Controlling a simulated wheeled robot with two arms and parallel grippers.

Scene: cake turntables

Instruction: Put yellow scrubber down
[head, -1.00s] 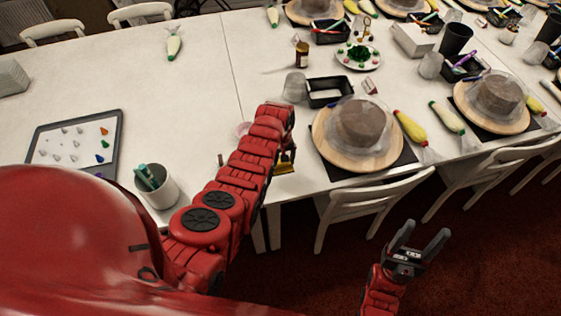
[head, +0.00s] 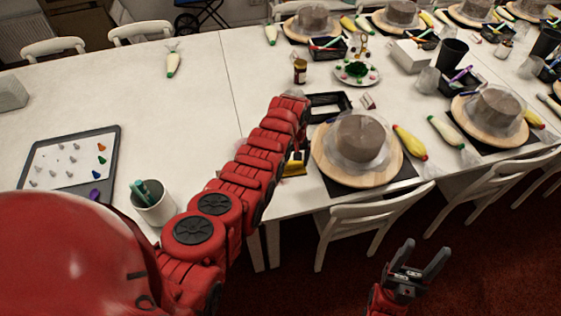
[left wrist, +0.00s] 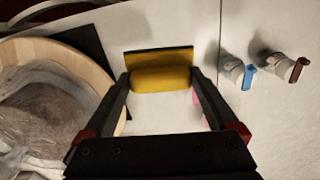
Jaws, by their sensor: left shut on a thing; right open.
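The yellow scrubber (left wrist: 161,79) is between the fingers of my left gripper (left wrist: 160,82) in the left wrist view. It has a rounded yellow body and a flat dark edge on its far side. In the head view the scrubber (head: 295,164) shows only partly beside my left arm, near the front edge of the white table (head: 258,205). I cannot tell whether it touches the table. My right gripper (head: 420,262) is open and empty over the dark red floor, off the table.
A round wooden turntable (head: 325,163) with a wrapped brown cake stands just right of my left gripper. A black tray (head: 345,103) lies behind. A white chair (head: 375,212) stands at the table's front. Open tabletop lies at left.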

